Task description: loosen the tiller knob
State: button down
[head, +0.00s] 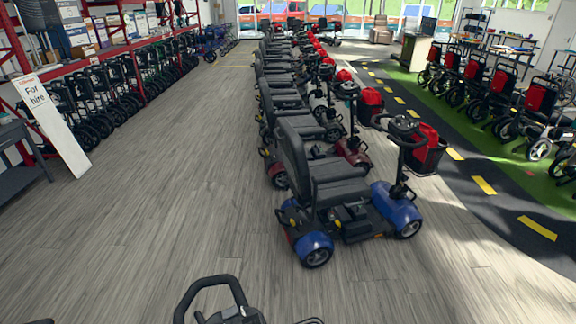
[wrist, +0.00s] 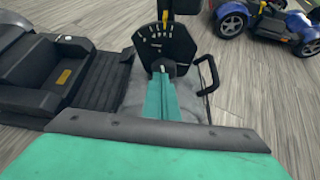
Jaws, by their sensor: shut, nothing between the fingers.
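A scooter with a teal front (wrist: 150,155) fills the lower part of the wrist view. Its teal tiller column (wrist: 165,98) leads up to a black control panel (wrist: 168,42) with pale tick marks. A small dark rounded part (wrist: 162,67), possibly the tiller knob, shows where column and panel meet. A black handle loop (wrist: 208,76) is on the right; a similar loop (head: 212,282) shows at the head view's bottom edge.
A black seat (wrist: 50,75) is left of the tiller. A blue scooter (head: 350,205) heads a long row of parked scooters. Open wooden floor (head: 150,210) lies to the left. A "For hire" sign (head: 52,125) leans by the red racks.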

jog(key=w, duration=0.6)
jog(key=shift+a+f, duration=0.15)
jog(key=shift+a, duration=0.2)
jog(key=shift+w, duration=0.1)
jog(key=shift+f, duration=0.2)
dwell(0.7)
jog(key=shift+s+a, duration=0.2)
jog(key=shift+a, duration=0.25)
dwell(0.6)
jog(key=shift+r, duration=0.1)
jog(key=shift+r, duration=0.3)
jog(key=s+d, duration=0.2)
jog(key=s, duration=0.3)
jog(key=shift+s, duration=0.35)
